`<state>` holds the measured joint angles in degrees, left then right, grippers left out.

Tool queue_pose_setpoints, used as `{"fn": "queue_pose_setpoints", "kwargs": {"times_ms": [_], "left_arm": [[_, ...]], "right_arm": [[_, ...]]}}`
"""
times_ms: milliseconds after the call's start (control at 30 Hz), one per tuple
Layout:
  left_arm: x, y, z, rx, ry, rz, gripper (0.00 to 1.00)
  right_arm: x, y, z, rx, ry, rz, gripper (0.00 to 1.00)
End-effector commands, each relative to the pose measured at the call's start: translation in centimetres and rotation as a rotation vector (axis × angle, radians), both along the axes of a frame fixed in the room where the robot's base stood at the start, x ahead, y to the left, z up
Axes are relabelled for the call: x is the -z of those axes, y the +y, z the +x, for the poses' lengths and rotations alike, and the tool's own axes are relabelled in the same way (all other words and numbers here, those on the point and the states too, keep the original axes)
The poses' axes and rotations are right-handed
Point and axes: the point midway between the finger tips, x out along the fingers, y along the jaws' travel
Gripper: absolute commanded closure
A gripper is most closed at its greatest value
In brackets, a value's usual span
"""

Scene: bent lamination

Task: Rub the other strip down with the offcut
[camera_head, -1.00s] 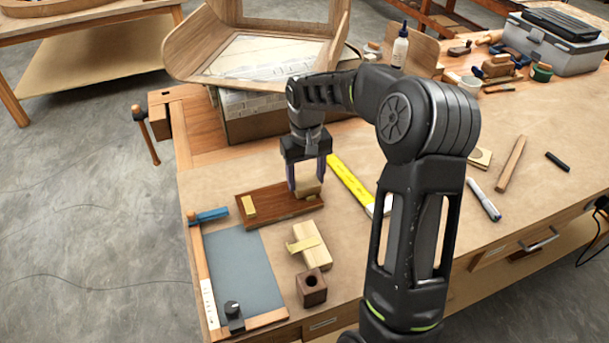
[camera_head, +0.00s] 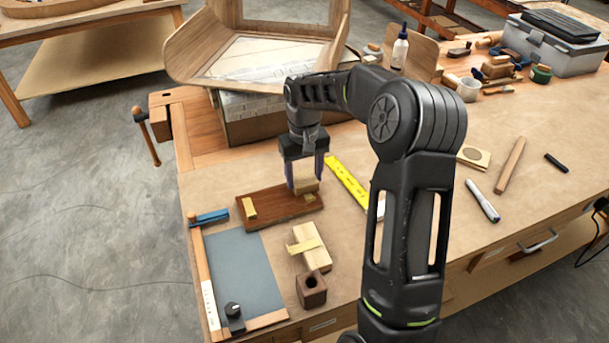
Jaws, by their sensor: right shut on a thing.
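My right gripper (camera_head: 304,177) points down and is shut on a small light-wood block (camera_head: 306,187), which looks like the offcut. The block is at the right end of a dark wood board (camera_head: 275,208), apparently touching it; I cannot tell for sure. A short pale-yellow strip (camera_head: 249,207) lies across the board's left end. Any strip under the block is hidden by the block and fingers. Another tan strip (camera_head: 304,246) lies across a pale wood block (camera_head: 315,254) in front of the board. My left gripper is out of view.
A dark block with a hole (camera_head: 311,289) and a grey mat (camera_head: 243,272) lie in front. A yellow ruler (camera_head: 348,184) is right of the gripper, partly behind my arm. A bent wood form (camera_head: 190,60) stands behind. Bare bench top (camera_head: 560,205) lies to the right.

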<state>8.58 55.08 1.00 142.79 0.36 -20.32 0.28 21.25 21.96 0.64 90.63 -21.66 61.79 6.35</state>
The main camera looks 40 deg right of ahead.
Motion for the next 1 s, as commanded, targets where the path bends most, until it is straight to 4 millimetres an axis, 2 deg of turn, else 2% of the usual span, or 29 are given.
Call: {"fn": "queue_pose_setpoints", "kwargs": {"times_ms": [533,1000], "left_arm": [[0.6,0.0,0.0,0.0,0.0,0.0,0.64],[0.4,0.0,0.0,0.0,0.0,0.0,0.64]], "right_arm": [[0.1,0.5,-1.5,0.0,0.001,0.0,0.85],[0.0,0.4,-1.1,0.0,0.002,0.001,0.85]]}}
